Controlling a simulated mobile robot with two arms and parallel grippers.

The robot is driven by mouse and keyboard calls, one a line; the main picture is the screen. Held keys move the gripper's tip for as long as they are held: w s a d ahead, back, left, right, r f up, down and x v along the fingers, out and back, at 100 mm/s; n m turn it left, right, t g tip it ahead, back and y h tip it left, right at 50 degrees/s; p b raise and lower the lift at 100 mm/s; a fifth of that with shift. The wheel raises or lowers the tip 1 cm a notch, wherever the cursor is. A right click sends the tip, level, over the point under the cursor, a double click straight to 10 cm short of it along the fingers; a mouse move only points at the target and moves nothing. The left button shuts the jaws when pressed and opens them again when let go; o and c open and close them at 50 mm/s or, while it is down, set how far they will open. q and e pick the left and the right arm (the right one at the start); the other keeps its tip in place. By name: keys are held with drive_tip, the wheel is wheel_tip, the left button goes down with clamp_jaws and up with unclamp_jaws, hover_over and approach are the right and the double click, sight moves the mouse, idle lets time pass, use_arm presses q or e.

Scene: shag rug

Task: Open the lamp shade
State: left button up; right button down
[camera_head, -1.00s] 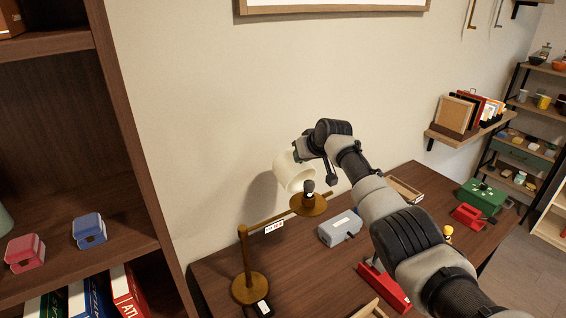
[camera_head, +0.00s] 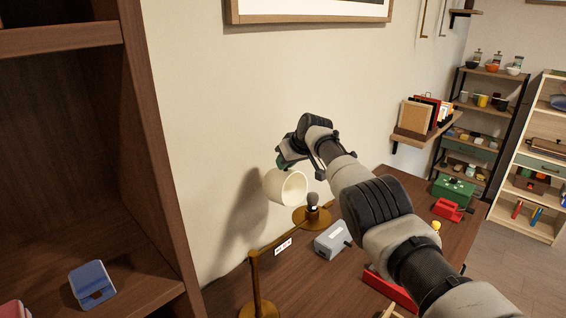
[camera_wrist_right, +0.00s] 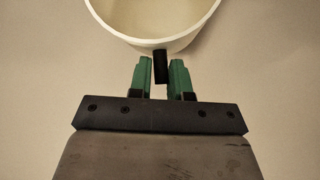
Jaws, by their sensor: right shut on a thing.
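The lamp has a brass stand (camera_head: 254,270), a horizontal arm and a brass disc (camera_head: 322,216) with a grey bulb (camera_head: 313,200) upright on it. Its cream shade (camera_head: 272,187) is tipped on its side to the upper left of the bulb, its open mouth facing right. The bulb is outside the shade. My right gripper (camera_head: 284,160) is at the upper side of the shade. In the right wrist view my right gripper (camera_wrist_right: 161,78) has its green fingers shut on a small black tab (camera_wrist_right: 160,66) at the rim of the shade (camera_wrist_right: 188,38). My left gripper is not in view.
A grey-blue box (camera_head: 331,240) stands beside the lamp on the brown desk (camera_head: 230,296). A red tool (camera_head: 390,290) and a green box (camera_head: 453,188) are further right. A dark wooden shelf (camera_head: 150,150) stands at the left. The wall is close behind the lamp.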

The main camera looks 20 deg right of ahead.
drive_tip(key=shift+s+a+f, duration=0.15)
drive_tip(key=shift+a+f, duration=0.1)
drive_tip(key=shift+f, duration=0.35)
drive_tip(key=c, duration=1.1)
unclamp_jaws()
drive_tip(key=shift+d+r, duration=0.15)
drive_tip(key=shift+r, duration=0.05)
drive_tip(key=shift+s+d+r, duration=0.1)
drive_tip(key=shift+d+r, duration=0.05)
drive_tip(key=shift+r, duration=0.25)
drive_tip(key=shift+p+v, duration=0.5)
drive_tip(key=shift+v, duration=0.6)
drive_tip(key=b+v, duration=0.2)
drive_tip(key=v, duration=0.6)
